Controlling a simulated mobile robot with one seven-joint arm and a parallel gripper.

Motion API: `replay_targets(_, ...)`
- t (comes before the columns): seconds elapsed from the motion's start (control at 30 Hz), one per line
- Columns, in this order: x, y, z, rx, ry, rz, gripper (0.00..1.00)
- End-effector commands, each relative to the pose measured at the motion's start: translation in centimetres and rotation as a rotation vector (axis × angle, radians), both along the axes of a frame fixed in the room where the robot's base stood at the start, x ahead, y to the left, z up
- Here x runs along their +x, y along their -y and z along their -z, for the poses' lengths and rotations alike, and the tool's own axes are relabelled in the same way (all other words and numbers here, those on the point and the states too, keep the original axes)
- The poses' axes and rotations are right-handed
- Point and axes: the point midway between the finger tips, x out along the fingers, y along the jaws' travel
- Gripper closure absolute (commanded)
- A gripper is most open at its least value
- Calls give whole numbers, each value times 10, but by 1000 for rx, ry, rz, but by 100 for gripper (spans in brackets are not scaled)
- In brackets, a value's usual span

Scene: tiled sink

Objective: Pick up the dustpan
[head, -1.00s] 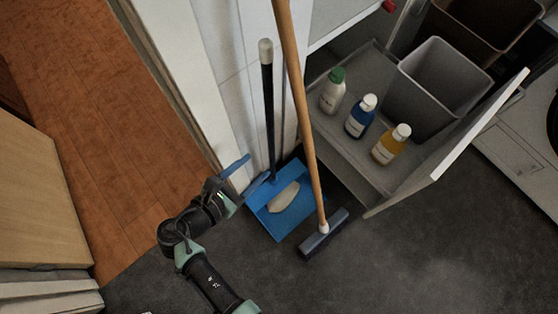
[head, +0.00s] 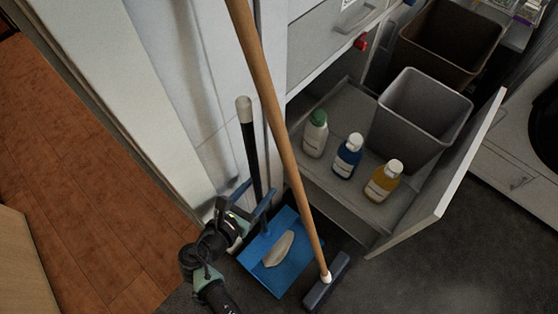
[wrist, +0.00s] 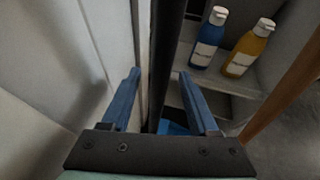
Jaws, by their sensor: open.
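The dustpan has a blue pan (head: 300,262) on the dark floor and a long black handle (head: 250,150) with a pale tip, leaning up near the white wall. My gripper (head: 252,199) is open at the lower part of this handle. In the wrist view the black handle (wrist: 166,45) runs upright between the two blue fingers of my gripper (wrist: 160,75), with gaps visible on both sides. A bit of the blue pan (wrist: 174,128) shows below, mostly hidden by the gripper. A beige lump (head: 279,249) lies on the pan.
A broom with a wooden stick (head: 283,135) leans just right of the dustpan. An open drawer holds several bottles, including a blue one (head: 347,157), and a grey bin (head: 415,125). The white wall (head: 180,90) is close on the left.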

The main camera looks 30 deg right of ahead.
Motion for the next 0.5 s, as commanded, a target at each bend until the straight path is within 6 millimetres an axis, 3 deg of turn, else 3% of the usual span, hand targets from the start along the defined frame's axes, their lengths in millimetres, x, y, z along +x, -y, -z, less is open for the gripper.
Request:
replay_targets(0.2, 15, 23, 13, 1, 1, 2, 39)
replay_targets(0.47, 17, 26, 12, 1, 0, 0, 39)
replay_targets(0.5, 17, 26, 12, 1, 0, 0, 43)
